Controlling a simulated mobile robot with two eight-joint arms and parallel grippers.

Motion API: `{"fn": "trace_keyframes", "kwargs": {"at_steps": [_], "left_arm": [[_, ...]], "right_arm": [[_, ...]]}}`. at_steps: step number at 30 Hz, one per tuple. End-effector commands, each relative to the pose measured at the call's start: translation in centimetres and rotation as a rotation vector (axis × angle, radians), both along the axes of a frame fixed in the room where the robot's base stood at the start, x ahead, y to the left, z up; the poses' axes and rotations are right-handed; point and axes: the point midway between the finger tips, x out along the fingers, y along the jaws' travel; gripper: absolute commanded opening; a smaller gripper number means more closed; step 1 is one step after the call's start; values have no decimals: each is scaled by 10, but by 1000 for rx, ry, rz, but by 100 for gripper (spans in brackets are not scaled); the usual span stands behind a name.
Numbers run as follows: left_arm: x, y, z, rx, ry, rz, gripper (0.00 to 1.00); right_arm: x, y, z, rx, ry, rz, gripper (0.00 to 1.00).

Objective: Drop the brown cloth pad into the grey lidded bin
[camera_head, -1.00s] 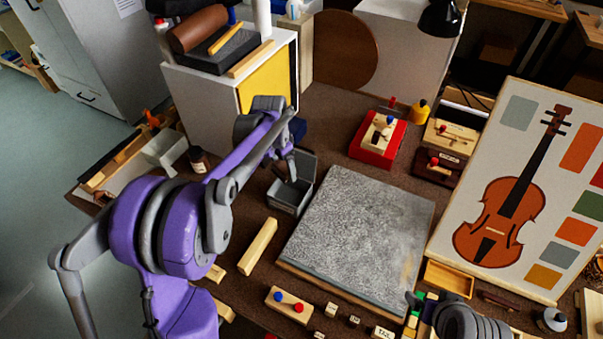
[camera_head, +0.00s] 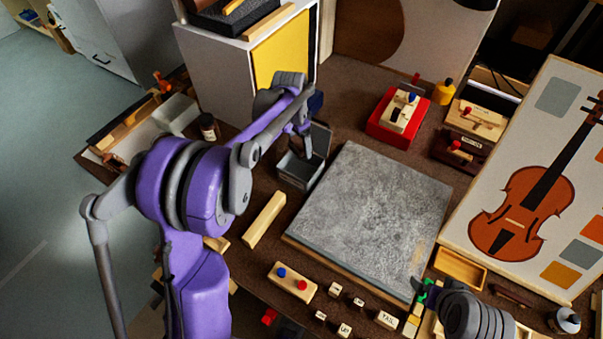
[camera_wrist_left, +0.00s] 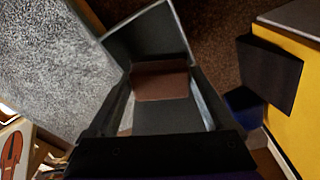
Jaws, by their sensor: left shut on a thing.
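The grey bin (camera_head: 297,172) stands on the bench left of the stone slab, with its lid (camera_head: 321,139) raised. My left gripper (camera_head: 306,152) points down at the bin's opening. In the left wrist view the brown cloth pad (camera_wrist_left: 160,80) shows in front of the gripper, over the bin's dark interior, with the open lid (camera_wrist_left: 146,36) beyond it. The left gripper is shut on the pad. The pad is not clear in the head view. My right gripper (camera_head: 424,292) is at the slab's front right corner; its jaws are too small to judge.
The grey slab (camera_head: 372,215) fills the middle of the bench. A wooden bar (camera_head: 264,219) lies in front of the bin. A cabinet with a yellow panel (camera_head: 281,65) stands behind it, and a dark jar (camera_head: 208,127) to its left. A red box (camera_head: 399,116) is at the back.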

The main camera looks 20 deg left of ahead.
Motion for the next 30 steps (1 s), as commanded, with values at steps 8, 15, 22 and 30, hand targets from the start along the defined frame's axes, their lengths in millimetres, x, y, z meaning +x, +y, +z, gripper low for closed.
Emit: {"fn": "trace_keyframes", "kwargs": {"at_steps": [8,15,22,30], "left_arm": [[1,0,0,0,-1,0,90],[0,0,0,0,-1,0,100],[-1,1,15,0,-1,0,100],[-7,4,69,0,-1,0,100]], "right_arm": [[0,0,0,0,0,0,91],[0,0,0,0,0,0,91],[0,0,1,0,-1,0,91],[1,0,4,0,-2,0,91]]}}
